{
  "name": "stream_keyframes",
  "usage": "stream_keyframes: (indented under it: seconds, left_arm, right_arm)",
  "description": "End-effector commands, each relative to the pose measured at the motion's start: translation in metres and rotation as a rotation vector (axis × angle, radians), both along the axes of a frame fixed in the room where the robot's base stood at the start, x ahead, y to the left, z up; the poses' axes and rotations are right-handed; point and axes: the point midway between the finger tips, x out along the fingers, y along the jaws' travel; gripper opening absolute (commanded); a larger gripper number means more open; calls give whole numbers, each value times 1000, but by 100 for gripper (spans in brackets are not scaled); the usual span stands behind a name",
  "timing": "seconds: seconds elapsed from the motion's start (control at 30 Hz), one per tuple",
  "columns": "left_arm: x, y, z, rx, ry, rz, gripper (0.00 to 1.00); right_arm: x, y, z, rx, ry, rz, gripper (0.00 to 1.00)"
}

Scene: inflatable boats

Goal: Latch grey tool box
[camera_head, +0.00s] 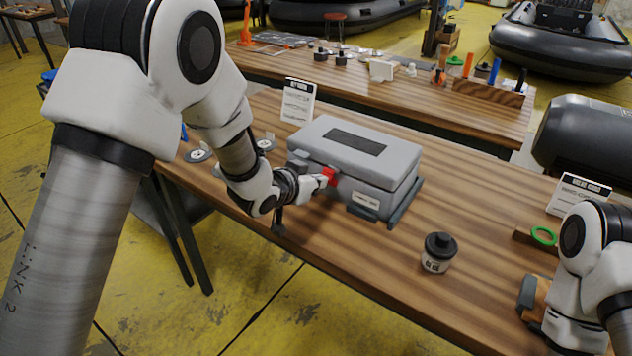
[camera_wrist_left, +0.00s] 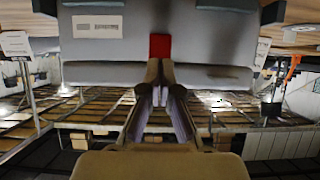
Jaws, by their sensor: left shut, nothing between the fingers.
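The grey tool box (camera_head: 352,160) stands on the wooden workbench with its lid down. A red latch (camera_head: 330,176) is on its front face; the latch also shows in the left wrist view (camera_wrist_left: 160,46). My left gripper (camera_head: 322,181) is shut and empty, its fingertips right at the red latch. In the left wrist view my left gripper (camera_wrist_left: 161,68) meets the lower end of the latch in the picture. I cannot tell whether they touch or whether the latch is fastened. Part of my right arm shows at the lower right; its gripper is not in view.
A black-capped jar (camera_head: 438,255) stands right of the box. A green ring (camera_head: 543,236) and sign cards (camera_head: 298,101) are on the workbench (camera_head: 480,220). An orange and dark item (camera_head: 532,298) lies near my right arm. Bare wood lies between the box and the jar.

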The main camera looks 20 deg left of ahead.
Motion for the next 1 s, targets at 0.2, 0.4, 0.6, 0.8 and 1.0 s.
stream_keyframes:
  seconds: [0.2, 0.4, 0.6, 0.8, 1.0]
  left_arm:
    - [2, -1, 2, 0, 0, 0, 0]
    - [2, -1, 3, 0, 0, 0, 0]
    - [6, -2, 9, 0, 0, 0, 0]
    - [9, -3, 9, 0, 0, 0, 0]
    - [8, -3, 10, 0, 0, 0, 0]
  right_arm:
    - [0, 0, 3, 0, 0, 0, 0]
    - [0, 0, 3, 0, 0, 0, 0]
    - [0, 0, 12, 0, 0, 0, 0]
    - [0, 0, 13, 0, 0, 0, 0]
    - [0, 0, 13, 0, 0, 0, 0]
